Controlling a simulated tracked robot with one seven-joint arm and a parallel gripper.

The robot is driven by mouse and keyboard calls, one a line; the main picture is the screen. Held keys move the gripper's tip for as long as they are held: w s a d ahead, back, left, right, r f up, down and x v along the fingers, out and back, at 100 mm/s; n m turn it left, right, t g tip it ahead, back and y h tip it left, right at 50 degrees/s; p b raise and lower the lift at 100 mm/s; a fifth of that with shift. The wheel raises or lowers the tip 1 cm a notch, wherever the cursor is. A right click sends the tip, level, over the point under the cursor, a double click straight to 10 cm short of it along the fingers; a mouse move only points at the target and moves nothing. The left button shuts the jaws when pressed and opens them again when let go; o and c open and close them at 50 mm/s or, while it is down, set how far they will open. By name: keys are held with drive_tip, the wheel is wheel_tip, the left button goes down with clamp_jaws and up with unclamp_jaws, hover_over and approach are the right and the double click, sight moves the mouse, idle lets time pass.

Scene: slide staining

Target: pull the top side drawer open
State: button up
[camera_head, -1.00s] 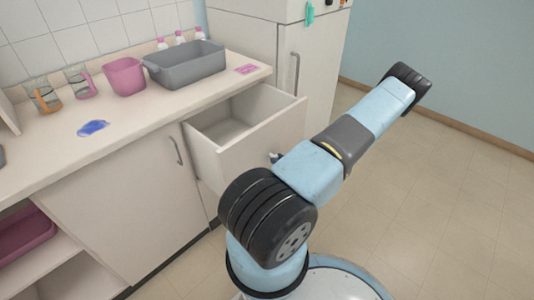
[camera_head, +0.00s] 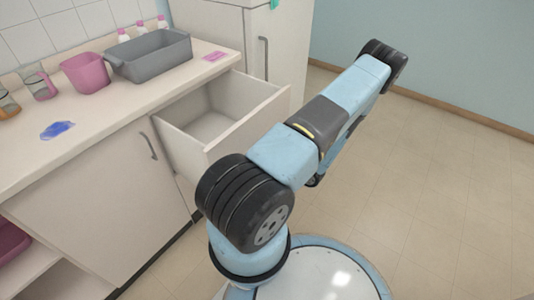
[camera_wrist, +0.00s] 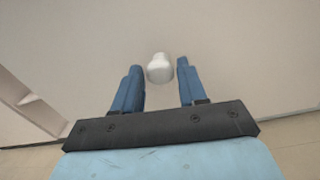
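The top side drawer (camera_head: 246,133) stands pulled out from under the counter in the head view, its empty inside showing. In the wrist view the pale drawer front (camera_wrist: 235,50) fills most of the picture. A rounded, light grey knob or handle end (camera_wrist: 159,68) shows between the two blue fingers. My gripper (camera_wrist: 159,80) is open, with a gap on each side of the knob, and its fingers point at the front. In the head view my arm hides the gripper and part of the drawer front.
A tall cabinet (camera_head: 285,50) stands beside the drawer. The floor (camera_head: 420,170) on the right is clear.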

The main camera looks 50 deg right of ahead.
drive_tip(key=shift+o, duration=1.4)
drive_tip(key=s, duration=1.3)
drive_tip(key=shift+s+d, duration=0.3)
drive_tip(key=shift+s, duration=0.1)
drive_tip(key=shift+f, duration=0.1)
